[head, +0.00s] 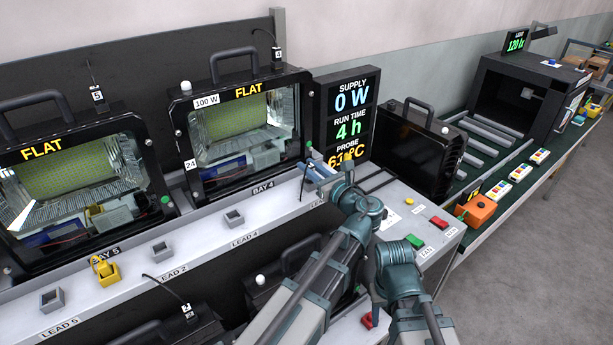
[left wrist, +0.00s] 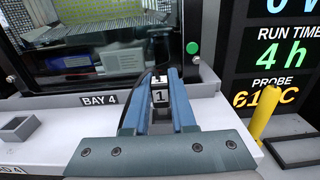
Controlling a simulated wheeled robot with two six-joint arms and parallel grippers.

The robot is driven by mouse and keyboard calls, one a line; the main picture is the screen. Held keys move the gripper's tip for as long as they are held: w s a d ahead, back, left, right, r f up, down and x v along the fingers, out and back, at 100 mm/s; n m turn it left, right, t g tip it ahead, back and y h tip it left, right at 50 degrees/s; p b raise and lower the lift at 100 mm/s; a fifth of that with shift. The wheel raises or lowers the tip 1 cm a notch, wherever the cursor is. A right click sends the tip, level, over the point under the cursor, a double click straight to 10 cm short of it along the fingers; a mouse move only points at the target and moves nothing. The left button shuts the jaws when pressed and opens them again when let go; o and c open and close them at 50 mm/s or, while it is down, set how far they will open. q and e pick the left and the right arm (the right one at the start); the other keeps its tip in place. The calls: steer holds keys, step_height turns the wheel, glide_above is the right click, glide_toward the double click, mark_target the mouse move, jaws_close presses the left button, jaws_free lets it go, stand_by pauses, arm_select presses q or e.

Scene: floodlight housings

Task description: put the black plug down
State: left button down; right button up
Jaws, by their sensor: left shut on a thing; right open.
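My left gripper (head: 308,168) is over the right part of the white ledge (head: 205,238), beside the BAY 4 housing. In the left wrist view its two blue fingers (left wrist: 160,98) are shut on a black plug (left wrist: 160,80) with a white label reading 1. The plug is upright between the fingertips, with a thin cable by it. Its lower end is hidden, so I cannot tell whether it touches the ledge. In the head view the plug is mostly covered by the gripper. My right arm shows at the lower right, but its fingers cannot be made out.
The readout panel (head: 348,115) stands right of the gripper. A green button (head: 414,242) and red button (head: 440,222) lie further right.

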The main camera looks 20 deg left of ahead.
arm_select(q)
step_height(320, 180, down, 3)
steer(key=shift+r+b, duration=0.15)
steer(key=shift+b, duration=0.7)
steer(key=shift+a, duration=0.1)
steer(key=shift+r, duration=0.1)
arm_select(e)
steer(key=shift+w+a+f, duration=0.1)
steer(key=shift+a+f, duration=0.15)
steer(key=shift+f, duration=0.4)
steer(key=shift+w+a+f, duration=0.1)
steer(key=shift+a+f, duration=0.15)
steer(key=shift+f, duration=0.35)
arm_select(q)
steer(key=shift+f, duration=0.2)
steer(key=c, duration=0.7)
jaws_free()
steer(key=shift+r, duration=0.1)
steer(key=shift+c, duration=0.2)
arm_select(e)
steer(key=shift+f, duration=0.15)
arm_select(q)
steer(key=shift+r, duration=0.15)
arm_select(e)
steer(key=shift+r, duration=0.2)
